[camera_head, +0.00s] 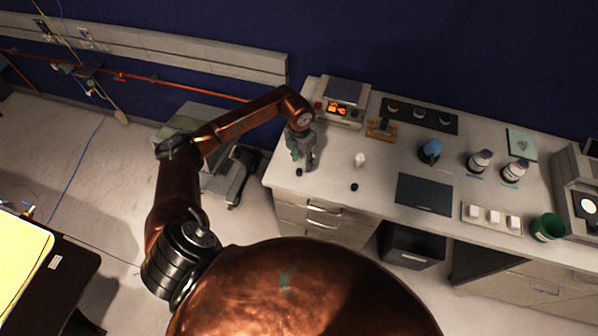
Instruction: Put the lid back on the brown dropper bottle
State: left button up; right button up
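My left gripper (304,165) points down over the near left end of the bench, left of a small white item (360,159). It is too small and dark to tell whether its fingers are open or shut. A small black piece (354,187) lies on the bench near its front edge; it could be a lid, but I cannot be sure. A dark spot (299,171) shows at the gripper's tip; I cannot tell whether it is a fingertip or a separate object. I cannot make out a brown dropper bottle for certain. My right gripper is not in view.
A balance (340,112) with a lit display stands behind the gripper. A wooden stand (381,129), a blue object (430,151), two white bottles (480,161) and a green cup (547,228) stand to the right. A dark mat (424,195) lies in front.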

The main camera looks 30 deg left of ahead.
aim_at(299, 171)
pick_arm(q)
jog(key=shift+a+r+y, duration=0.15)
jog(key=shift+a+y, duration=0.15)
jog(key=shift+a, duration=0.6)
jog(key=shift+d+f+p, duration=0.1)
jog(key=shift+f+p, duration=0.2)
jog(key=shift+f, duration=1)
jog(key=shift+f, duration=0.1)
jog(key=shift+d+f, duration=0.1)
jog(key=shift+f, duration=0.25)
notch_tip(299, 171, down, 4)
jog(key=shift+w+r+p, duration=0.15)
jog(key=shift+r+p, duration=0.1)
jog(key=shift+p, duration=0.6)
jog(key=shift+f, duration=0.45)
jog(key=shift+c, duration=0.5)
